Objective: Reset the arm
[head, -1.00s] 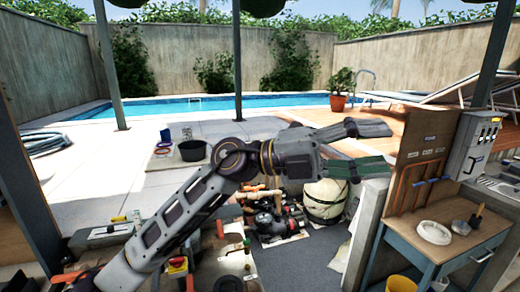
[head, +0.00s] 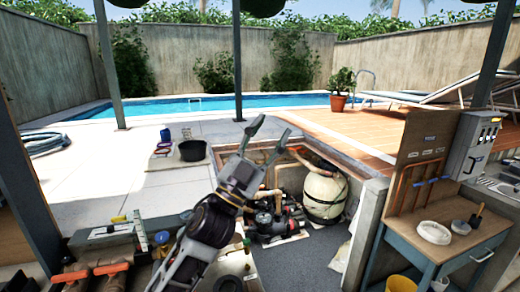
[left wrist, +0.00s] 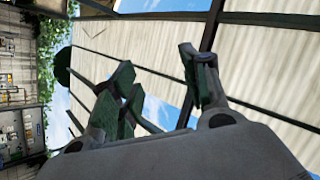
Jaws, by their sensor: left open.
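My left gripper (head: 263,136) is in the middle of the head view, raised above the pump pit with its fingers pointing up and slightly right. Its two fingers are spread apart with nothing between them. In the left wrist view the open fingers (left wrist: 160,90) show against the roof slats and sky, also empty. My left arm rises from the bottom of the head view. My right gripper does not show in these frames.
The pit holds a dark pump (head: 270,222) and a pale round tank (head: 325,194). A workbench (head: 455,248) with a pegboard stands at the right. A black bucket (head: 192,150) stands on the paving.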

